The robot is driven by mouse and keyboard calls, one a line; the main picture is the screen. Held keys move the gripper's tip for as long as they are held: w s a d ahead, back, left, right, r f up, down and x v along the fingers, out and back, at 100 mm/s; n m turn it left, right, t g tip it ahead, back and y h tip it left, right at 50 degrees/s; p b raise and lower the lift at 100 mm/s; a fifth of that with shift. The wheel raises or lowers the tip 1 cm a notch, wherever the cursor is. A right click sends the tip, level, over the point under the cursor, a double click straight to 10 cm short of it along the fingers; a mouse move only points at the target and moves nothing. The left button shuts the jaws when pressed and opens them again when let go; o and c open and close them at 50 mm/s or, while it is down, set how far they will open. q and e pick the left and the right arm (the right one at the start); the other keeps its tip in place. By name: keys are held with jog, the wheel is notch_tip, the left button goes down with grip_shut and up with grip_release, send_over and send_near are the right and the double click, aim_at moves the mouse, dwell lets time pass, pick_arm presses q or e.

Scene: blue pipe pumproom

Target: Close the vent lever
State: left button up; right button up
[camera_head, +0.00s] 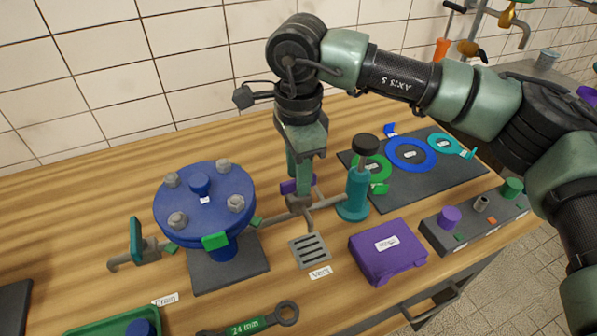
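The vent valve (299,203) sits on the grey pipe at the right of the blue flanged vessel (222,205), behind the slotted grate labelled "Vent" (309,250). A small purple piece (288,187), apparently the vent lever's handle, shows just above the valve and is partly hidden by my gripper. My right gripper (303,182) points down from above, with its fingertips at the valve and purple piece. I cannot tell whether the fingers are closed on it. My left gripper is not in view.
A teal post with a black knob (358,180) stands close right of my gripper. A purple box (387,251), a grey block with pegs (475,217) and a dark mat with coloured rings (433,190) lie further right. A green drain lever (136,240) is at left. A 24 mm wrench (245,326) lies in front.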

notch_tip(320, 180, up, 8)
jog(key=shift+f+b, duration=0.1)
jog(key=shift+b, duration=0.45)
dwell(0.5)
